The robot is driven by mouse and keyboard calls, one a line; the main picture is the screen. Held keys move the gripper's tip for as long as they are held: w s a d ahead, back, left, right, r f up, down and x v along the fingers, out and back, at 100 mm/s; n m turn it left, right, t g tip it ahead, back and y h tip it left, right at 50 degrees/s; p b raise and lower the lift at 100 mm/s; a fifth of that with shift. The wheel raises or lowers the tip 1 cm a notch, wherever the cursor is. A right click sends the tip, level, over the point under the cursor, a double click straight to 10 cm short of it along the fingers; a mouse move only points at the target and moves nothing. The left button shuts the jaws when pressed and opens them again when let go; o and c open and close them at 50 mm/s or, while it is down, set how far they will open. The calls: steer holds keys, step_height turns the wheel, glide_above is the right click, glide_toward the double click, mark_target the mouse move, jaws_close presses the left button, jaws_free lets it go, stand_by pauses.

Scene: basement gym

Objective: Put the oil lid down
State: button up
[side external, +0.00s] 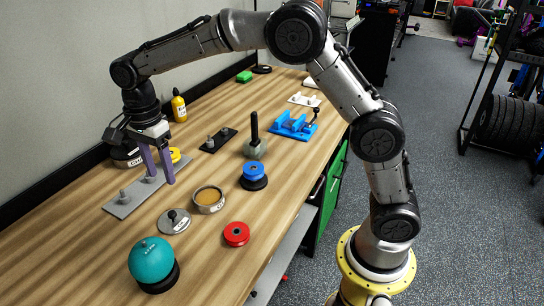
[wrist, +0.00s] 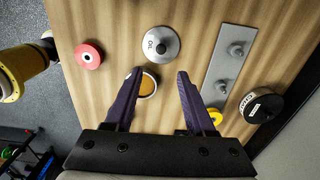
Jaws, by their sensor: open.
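The oil lid (side external: 174,221) is a silver disc with a black knob and a small label. It lies flat on the wooden table, knob up, and also shows in the wrist view (wrist: 160,46). Just beside it, apart from it, stands a round open tin (side external: 208,206) with amber contents; in the wrist view the tin (wrist: 149,86) is partly hidden by my left finger. My gripper (side external: 160,181) has purple fingers, pointing down, open and empty above the table. In the wrist view the lid is beyond the fingertips (wrist: 160,73).
A grey plate with pegs (side external: 128,199), a yellow disc (wrist: 214,115) and a labelled dark round container (wrist: 262,106) are close to my gripper. A red disc (side external: 236,234), a teal ball (side external: 151,259) and a blue disc (side external: 254,170) stand nearer the front edge.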

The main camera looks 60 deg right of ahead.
steer(key=s+d+r+n+t, duration=0.1)
steer(key=s+d+r+n, duration=0.3)
steer(key=s+r, duration=0.15)
steer(key=s+d+r+n+t, duration=0.2)
steer(key=s+d+r+n, duration=0.15)
steer(key=s, duration=0.35)
steer(key=s+d+f+n+t, duration=0.1)
steer(key=s+d+n, duration=0.1)
steer(key=s+n, duration=0.3)
steer(key=s+d+f+n+t, duration=0.1)
steer(key=s+n, duration=0.4)
steer(key=s, duration=0.8)
steer(key=shift+d+f+t, duration=0.3)
steer(key=shift+d+f, duration=0.25)
steer(key=shift+d, duration=0.1)
